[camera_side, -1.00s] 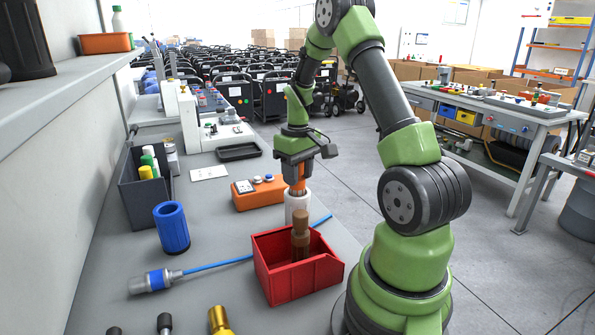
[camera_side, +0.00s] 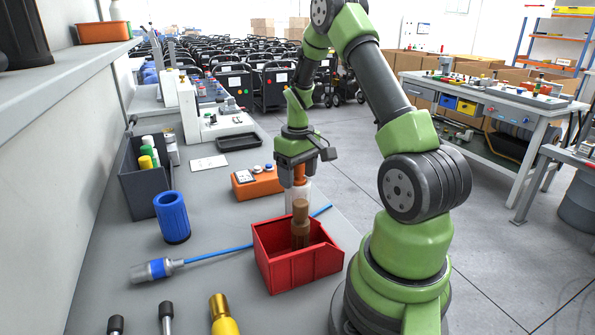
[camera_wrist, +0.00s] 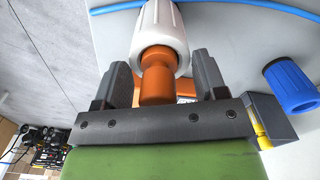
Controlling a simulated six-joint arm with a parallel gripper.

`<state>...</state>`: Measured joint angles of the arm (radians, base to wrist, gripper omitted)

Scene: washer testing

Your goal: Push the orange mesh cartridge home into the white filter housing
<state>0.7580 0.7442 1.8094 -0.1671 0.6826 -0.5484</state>
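The white filter housing (camera_side: 298,192) stands upright on the bench behind the red bin. The orange mesh cartridge (camera_side: 300,174) stands in its upper opening, with its orange end showing above the rim. The wrist view shows the ribbed white housing (camera_wrist: 160,28) and the orange cartridge (camera_wrist: 157,82) partly inside it. My gripper (camera_wrist: 160,82) has a dark finger on each side of the cartridge, with gaps on both sides. In the side view my gripper (camera_side: 297,170) is over the housing, pointing down. How deep the cartridge sits is hidden by the housing.
A red bin (camera_side: 300,272) with a brown part (camera_side: 300,225) stands just in front of the housing. An orange meter (camera_side: 257,184) is behind left.

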